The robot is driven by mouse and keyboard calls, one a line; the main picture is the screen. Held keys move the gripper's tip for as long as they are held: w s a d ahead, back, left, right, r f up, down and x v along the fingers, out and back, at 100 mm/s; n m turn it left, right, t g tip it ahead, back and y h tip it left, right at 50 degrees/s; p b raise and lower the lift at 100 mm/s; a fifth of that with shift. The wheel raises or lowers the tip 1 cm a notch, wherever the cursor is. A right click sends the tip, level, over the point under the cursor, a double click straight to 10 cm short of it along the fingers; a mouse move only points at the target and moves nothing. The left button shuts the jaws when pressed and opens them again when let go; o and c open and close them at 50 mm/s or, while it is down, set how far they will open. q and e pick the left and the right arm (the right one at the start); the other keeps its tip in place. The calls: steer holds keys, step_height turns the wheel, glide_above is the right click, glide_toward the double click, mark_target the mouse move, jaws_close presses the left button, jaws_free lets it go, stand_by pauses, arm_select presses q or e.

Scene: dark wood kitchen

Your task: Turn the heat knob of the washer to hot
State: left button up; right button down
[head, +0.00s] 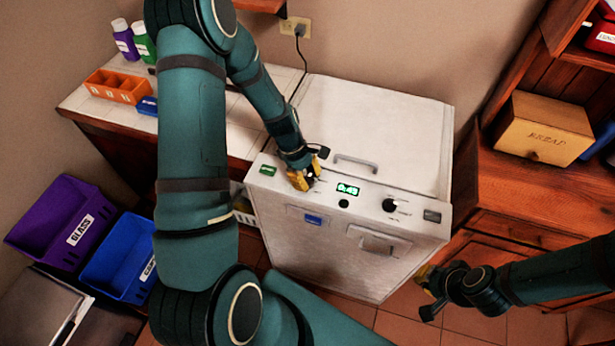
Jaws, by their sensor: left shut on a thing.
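The white washer (340,250) stands against the wall in the middle of the head view, with a control strip along its front top edge. My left gripper (307,181) is at the left part of that strip, shut on a small knob there that its yellow fingers mostly hide. Which way that knob points cannot be seen. A black knob (390,205) sits further right on the strip, next to a green display (347,189) reading about 0:45. My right gripper (428,290) is low at the right, beside the washer's front corner; its finger opening is unclear.
A tiled counter (85,97) with an orange tray (117,86) and bottles (125,38) is left of the washer. Purple (62,220) and blue (118,262) bins stand on the floor at left. A wooden cabinet with a bread box (543,128) is at right.

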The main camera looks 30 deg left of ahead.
arm_select(q)
steer(key=m+g, duration=0.1)
steer(key=m, duration=0.3)
steer(key=shift+d+f+m+g, duration=0.1)
steer(key=shift+m+g, duration=0.2)
steer(key=shift+g, duration=0.1)
steer(key=m, duration=0.2)
steer(key=m+g+y+b, duration=0.1)
steer(key=m, duration=0.2)
steer(key=shift+g+y, duration=0.3)
steer(key=m+y, duration=0.1)
steer(key=m, duration=0.2)
steer(key=m+g+y+b, duration=0.1)
steer(key=m, duration=0.1)
steer(key=shift+s+m, duration=0.1)
steer(key=shift+m, duration=0.3)
steer(key=m+y, duration=0.2)
steer(key=m, duration=0.3)
steer(key=shift+b, duration=0.4)
steer(key=shift+m, duration=0.3)
steer(key=o, duration=1.2)
